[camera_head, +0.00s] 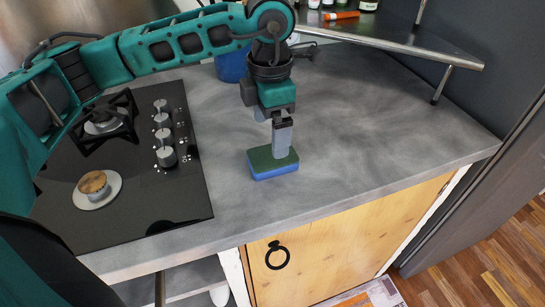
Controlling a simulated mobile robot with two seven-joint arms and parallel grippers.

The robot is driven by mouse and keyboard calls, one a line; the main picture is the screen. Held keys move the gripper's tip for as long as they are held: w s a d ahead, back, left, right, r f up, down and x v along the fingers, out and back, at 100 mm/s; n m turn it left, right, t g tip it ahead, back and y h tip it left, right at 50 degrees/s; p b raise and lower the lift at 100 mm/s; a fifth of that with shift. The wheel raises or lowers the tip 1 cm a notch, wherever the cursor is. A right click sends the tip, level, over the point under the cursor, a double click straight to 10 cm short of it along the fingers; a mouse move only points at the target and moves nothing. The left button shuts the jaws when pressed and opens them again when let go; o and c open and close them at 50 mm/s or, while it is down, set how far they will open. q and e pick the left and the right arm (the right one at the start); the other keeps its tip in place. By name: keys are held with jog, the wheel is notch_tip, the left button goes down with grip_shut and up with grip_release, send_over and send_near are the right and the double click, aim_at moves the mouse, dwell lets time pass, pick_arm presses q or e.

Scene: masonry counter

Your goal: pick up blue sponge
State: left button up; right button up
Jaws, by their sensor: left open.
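The blue sponge (275,171), with a dark green top layer, lies flat on the grey counter (350,130) to the right of the cooktop. My left gripper (282,150) points down directly above the sponge. Its fingertips are at or just over the green top; whether they touch it I cannot tell. One finger hides most of the other from this angle. The gripper is open and holds nothing. My right gripper does not show.
A blue container (231,66) stands behind my arm. A metal shelf (400,44) with bottles is at the back right. The counter right of the sponge is clear.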

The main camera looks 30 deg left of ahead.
aim_at(273, 160)
pick_arm(q)
jog(key=shift+w+d+f, duration=0.1)
jog(key=shift+f, duration=1.45)
jog(key=shift+w+d+f, duration=0.1)
jog(key=shift+f, duration=1.45)
jog(key=shift+c, duration=0.4)
jog(key=c, duration=1)
